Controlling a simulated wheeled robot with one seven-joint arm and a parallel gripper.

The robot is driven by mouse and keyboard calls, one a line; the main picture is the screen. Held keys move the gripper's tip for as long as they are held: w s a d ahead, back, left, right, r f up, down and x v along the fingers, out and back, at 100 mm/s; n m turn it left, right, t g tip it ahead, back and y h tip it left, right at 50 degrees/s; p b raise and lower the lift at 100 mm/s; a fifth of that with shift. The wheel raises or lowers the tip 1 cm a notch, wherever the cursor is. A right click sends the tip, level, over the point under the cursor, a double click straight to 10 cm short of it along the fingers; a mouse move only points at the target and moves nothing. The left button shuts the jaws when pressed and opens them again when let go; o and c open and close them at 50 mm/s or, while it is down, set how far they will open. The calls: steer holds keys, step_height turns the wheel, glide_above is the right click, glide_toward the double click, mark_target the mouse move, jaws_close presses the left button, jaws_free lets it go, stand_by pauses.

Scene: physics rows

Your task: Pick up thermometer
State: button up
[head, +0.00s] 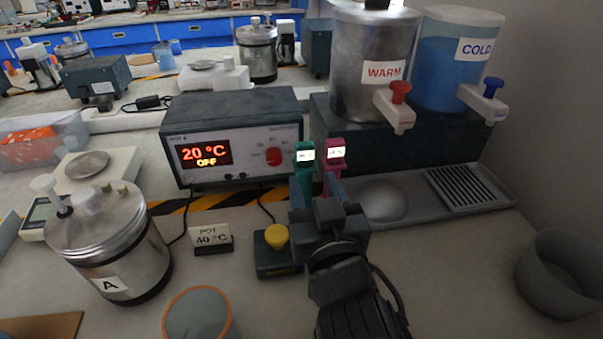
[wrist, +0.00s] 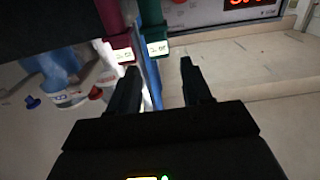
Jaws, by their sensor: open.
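Two thermometers stand side by side in front of the water dispenser. The green one (head: 305,153) is on the left and the pink one (head: 337,150) on the right, each with a small lit display. In the wrist view, the pink one (wrist: 112,22) and the green one (wrist: 152,22) show at the top, just past my fingertips. My gripper (head: 318,198) is open in front of them; its two fingers also show in the wrist view (wrist: 160,68). The thermometers' lower ends are hidden in the head view.
A heater box (head: 235,135) reads 20 °C OFF. Around it are metal pot A (head: 110,245), a POT 40 °C sign (head: 211,238), a yellow-knobbed box (head: 277,252), WARM (head: 372,45) and COLD (head: 455,60) tanks, a cup (head: 198,315) and a grey bowl (head: 560,275).

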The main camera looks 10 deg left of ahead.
mark_target(305, 157)
steer(key=x, duration=0.3)
steer(key=shift+w+r, duration=0.1)
steer(key=shift+w, duration=0.05)
steer(key=x, duration=0.2)
steer(key=p+x, duration=0.1)
steer(key=x, duration=0.2)
steer(key=shift+d+f, duration=0.1)
steer(key=shift+f, duration=0.15)
jaws_close()
